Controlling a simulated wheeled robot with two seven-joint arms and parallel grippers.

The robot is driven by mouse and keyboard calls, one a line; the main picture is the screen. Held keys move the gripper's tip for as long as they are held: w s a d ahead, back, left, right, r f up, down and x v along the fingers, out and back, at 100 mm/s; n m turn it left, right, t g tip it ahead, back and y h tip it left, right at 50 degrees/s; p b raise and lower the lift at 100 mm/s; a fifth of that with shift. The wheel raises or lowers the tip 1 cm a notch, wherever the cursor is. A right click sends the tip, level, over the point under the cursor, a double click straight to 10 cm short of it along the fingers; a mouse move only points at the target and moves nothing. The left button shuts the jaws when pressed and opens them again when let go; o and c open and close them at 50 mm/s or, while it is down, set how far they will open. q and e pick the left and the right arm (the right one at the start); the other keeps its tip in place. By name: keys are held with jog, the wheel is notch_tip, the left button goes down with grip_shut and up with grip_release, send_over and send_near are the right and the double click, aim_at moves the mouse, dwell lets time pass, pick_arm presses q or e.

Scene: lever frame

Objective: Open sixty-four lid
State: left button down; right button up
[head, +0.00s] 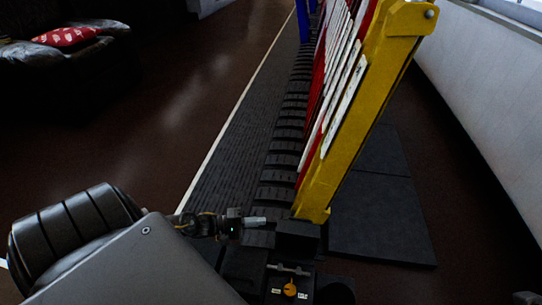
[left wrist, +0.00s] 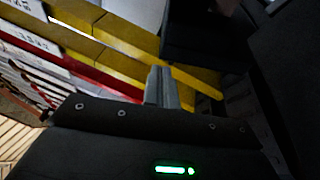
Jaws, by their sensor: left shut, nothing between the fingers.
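My left gripper (head: 258,221) reaches in from the left and is shut and empty, its tip beside the foot of the nearest yellow lever (head: 349,130). In the left wrist view the closed fingers (left wrist: 160,88) point toward the yellow bars (left wrist: 130,62); I cannot tell whether they touch. A dark block (head: 297,236) sits at the lever's foot. I cannot read the number sixty-four anywhere, and cannot tell which part is its lid. My right gripper is not in view.
A row of red, white and blue levers runs back behind the yellow one, above black ribbed segments (head: 283,133). A panel with an orange knob (head: 290,289) is at the bottom. A pale wall (head: 490,90) stands right. A dark armchair (head: 65,60) with a red cushion is far left.

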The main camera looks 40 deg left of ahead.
pick_arm(q)
jog(key=shift+v, duration=0.8)
